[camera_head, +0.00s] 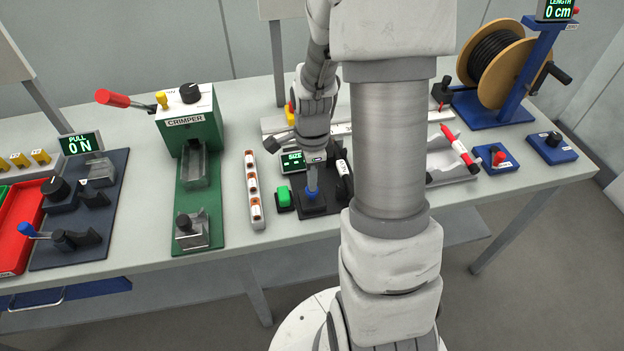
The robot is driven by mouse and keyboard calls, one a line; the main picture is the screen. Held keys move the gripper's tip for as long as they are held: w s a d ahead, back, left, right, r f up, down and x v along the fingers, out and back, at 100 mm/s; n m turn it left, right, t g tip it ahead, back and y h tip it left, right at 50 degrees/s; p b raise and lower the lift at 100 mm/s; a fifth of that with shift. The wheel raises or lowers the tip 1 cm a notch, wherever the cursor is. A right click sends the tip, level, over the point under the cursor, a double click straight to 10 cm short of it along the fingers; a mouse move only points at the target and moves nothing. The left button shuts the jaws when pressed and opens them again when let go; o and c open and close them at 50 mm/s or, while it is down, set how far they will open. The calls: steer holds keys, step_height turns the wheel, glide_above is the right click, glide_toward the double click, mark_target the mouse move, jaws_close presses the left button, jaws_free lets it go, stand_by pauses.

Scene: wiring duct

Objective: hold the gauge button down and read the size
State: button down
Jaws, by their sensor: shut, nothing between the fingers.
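The gauge is a dark block (310,207) on the table, with a small display (292,162) marked SIZE that shows only green dashes. A green button (284,198) sits at the gauge's left front. My gripper (312,190) is pointed down over the gauge, just right of the green button and apart from it in the picture. Its fingers are shut with nothing visible between them. A blue part shows at the fingertips; I cannot tell whether it is touched. My arm hides the table to the right of the gauge.
A green crimper (200,150) and a narrow strip with orange-marked pieces (254,190) stand left of the gauge. A pull tester (80,215) and red tray (18,235) are farther left. A cable reel (495,65) and blue boxes (552,147) are on the right.

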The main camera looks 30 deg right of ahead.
steer(key=shift+f, duration=0.1)
step_height(320, 180, down, 2)
steer(key=shift+f+b, duration=0.15)
steer(key=shift+b, duration=0.9)
steer(key=shift+s, duration=0.1)
steer(key=shift+r+p, duration=0.3)
steer(key=shift+p, duration=0.1)
step_height(320, 180, up, 14)
steer(key=p, duration=0.3)
